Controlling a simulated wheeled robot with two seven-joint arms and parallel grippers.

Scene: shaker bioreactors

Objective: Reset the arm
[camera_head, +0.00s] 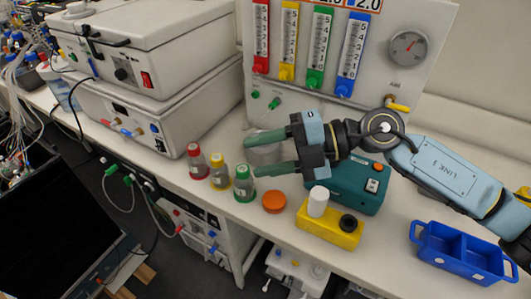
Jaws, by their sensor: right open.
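My right gripper (262,153) shows in the head view, its arm coming in from the right. Its two green fingers are spread apart and point left, above the bench behind the green-capped bottle (244,184). A pale rounded object behind the fingers is partly hidden. I see nothing held between the fingers. My left gripper is not in view.
Bottles with red (196,161) and yellow (217,170) caps stand beside the green-capped one. An orange cap (274,202), yellow block (328,231), teal device (350,186) and blue tray (461,253) lie nearby. A flowmeter panel (376,62) and stacked white shakers (200,98) stand behind.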

